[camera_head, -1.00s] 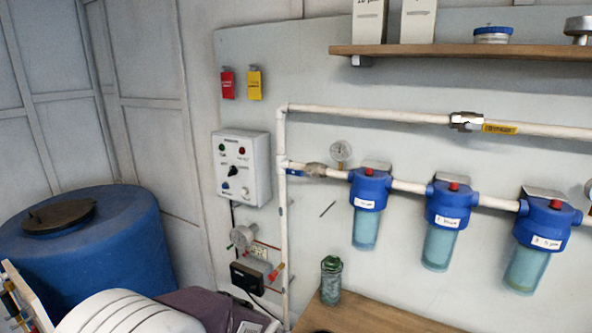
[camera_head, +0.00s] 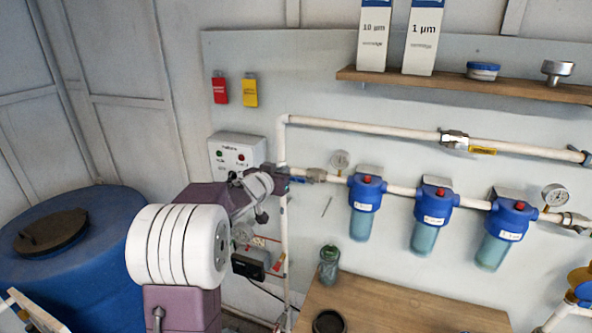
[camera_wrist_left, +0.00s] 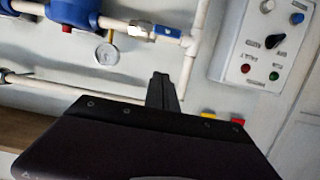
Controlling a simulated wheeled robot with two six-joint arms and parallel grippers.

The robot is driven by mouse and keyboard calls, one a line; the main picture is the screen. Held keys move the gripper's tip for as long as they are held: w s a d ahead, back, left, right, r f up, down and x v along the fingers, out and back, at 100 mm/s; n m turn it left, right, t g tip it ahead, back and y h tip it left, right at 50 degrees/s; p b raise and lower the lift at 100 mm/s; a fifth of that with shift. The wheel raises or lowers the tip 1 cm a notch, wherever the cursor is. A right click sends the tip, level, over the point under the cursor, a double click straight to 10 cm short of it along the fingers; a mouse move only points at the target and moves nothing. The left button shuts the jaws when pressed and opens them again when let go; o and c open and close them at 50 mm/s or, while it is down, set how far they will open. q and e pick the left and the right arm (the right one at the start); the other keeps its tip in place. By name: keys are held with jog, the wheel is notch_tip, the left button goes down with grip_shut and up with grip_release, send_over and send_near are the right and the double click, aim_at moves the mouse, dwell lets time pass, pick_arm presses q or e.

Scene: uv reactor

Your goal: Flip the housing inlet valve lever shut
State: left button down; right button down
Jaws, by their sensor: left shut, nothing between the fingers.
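The housing inlet valve (camera_head: 313,175) sits on the white pipe left of the first blue filter housing (camera_head: 366,190). Its small blue lever (camera_wrist_left: 167,32) lies along the pipe in the left wrist view, where the valve body (camera_wrist_left: 139,29) also shows. My left gripper (camera_head: 284,178) is beside the vertical pipe, near the lever's end in the head view, and partly hides that area. In the left wrist view its dark fingers (camera_wrist_left: 161,82) are together and empty, below the lever in the picture. I cannot tell whether they touch the lever. My right gripper is out of view.
The control box (camera_head: 228,147) is partly behind my left arm. A pressure gauge (camera_head: 340,159) stands close above the valve. An upper pipe (camera_head: 370,126) with another valve (camera_head: 454,140) runs above. A wooden bench (camera_head: 400,305) and a blue tank (camera_head: 105,225) are below.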

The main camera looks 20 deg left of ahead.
pick_arm(q)
jog(key=p, duration=0.3)
send_over(298, 180)
jog(key=s, duration=0.3)
notch_tip(298, 180, down, 2)
jog(key=f, duration=0.4)
jog(key=shift+w+a+f, duration=0.25)
jog(key=shift+w+a, duration=0.1)
jog(key=shift+a, duration=0.05)
jog(key=shift+w, duration=0.1)
jog(key=shift+d+f, duration=0.1)
